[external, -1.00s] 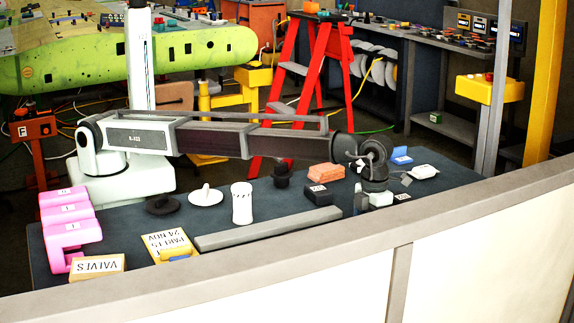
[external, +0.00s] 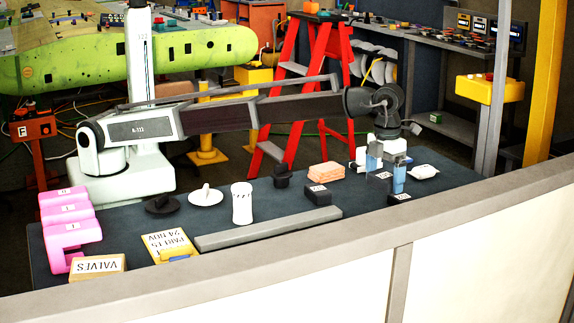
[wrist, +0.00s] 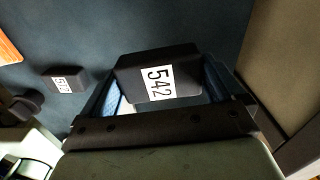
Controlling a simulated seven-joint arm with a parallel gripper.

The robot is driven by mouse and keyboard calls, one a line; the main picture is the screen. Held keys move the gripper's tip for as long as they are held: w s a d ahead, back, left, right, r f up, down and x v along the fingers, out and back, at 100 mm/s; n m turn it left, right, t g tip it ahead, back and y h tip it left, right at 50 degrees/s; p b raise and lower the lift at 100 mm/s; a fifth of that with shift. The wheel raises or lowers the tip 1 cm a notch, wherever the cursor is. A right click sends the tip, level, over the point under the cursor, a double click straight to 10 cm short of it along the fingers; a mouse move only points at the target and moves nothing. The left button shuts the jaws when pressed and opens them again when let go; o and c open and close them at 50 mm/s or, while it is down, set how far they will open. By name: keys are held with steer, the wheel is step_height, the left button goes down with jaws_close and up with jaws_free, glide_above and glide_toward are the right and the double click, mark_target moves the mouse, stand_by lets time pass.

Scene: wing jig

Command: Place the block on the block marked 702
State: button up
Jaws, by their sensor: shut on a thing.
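My gripper (external: 385,177) is at the right part of the dark table, raised above its top, with blue fingers. It is shut on a dark block (wrist: 135,80) with a white label that reads 542 in the wrist view; the block lies between the two fingers. I cannot read these two labels surely.
An orange brick-like stack (external: 325,170) and a dark knob (external: 283,177) stand left of the gripper. A white object (external: 424,172) lies to its right. A long grey bar (external: 268,228) and a white cup (external: 241,204) lie further left. A raised grey edge (external: 450,215) runs in front.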

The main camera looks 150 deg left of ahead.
step_height(320, 180, up, 3)
glide_above(403, 197)
steer(key=shift+m, duration=0.7)
steer(key=shift+s+a+f, duration=0.1)
steer(key=shift+f, duration=4.9)
steer(key=shift+f, duration=0.1)
steer(key=o, duration=1.1)
step_height(403, 197, up, 12)
steer(key=shift+r, duration=0.1)
